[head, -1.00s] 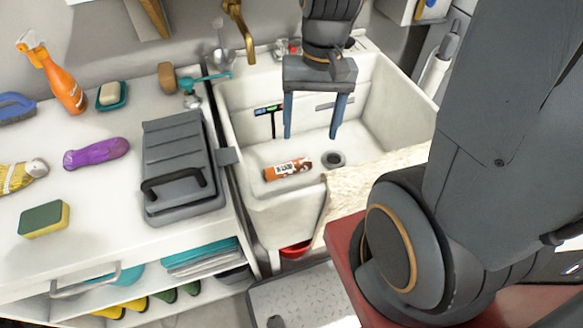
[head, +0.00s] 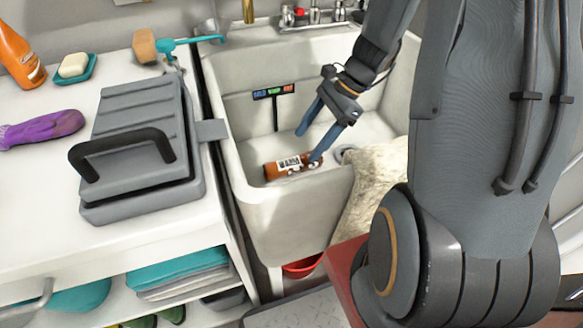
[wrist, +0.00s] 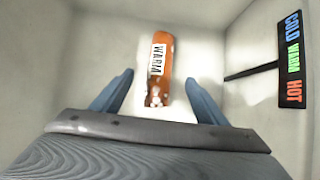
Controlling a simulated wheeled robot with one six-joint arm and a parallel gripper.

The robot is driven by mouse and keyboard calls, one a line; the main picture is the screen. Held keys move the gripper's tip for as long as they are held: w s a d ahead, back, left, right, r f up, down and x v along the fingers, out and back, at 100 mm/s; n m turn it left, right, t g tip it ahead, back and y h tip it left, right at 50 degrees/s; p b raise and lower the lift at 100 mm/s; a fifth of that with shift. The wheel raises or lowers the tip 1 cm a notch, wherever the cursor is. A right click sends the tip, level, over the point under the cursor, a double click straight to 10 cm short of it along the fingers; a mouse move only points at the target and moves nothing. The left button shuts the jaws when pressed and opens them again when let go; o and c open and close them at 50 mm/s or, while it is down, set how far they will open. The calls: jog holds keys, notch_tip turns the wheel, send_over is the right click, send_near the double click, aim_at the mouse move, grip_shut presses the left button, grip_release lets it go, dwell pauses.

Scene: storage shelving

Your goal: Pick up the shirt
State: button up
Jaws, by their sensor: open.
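A small orange-brown roll (head: 283,168) with a white label lies on the sink floor. In the wrist view the roll (wrist: 166,72) has a label reading "WARM". I cannot tell whether it is a rolled shirt. A cream, rumpled cloth-like thing (head: 378,188) hangs at the sink's front right edge; I cannot tell whether that is a shirt. My gripper (head: 309,146) is open, low inside the sink, with its fingers beside the right end of the roll. In the wrist view the roll's near end lies between my blue fingers (wrist: 146,78).
The white sink (head: 285,215) has walls around my gripper. A COLD, WARM, HOT sign (wrist: 290,60) stands near its back wall. A grey handled case (head: 140,145) sits on the left counter. A red bucket (head: 302,268) is below the sink.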

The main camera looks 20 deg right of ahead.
aim_at(297, 157)
jog(key=b+x, duration=0.2)
jog(key=x, duration=0.5)
jog(key=shift+w+f, duration=0.15)
jog(key=shift+f, duration=0.1)
jog(key=c, duration=1.3)
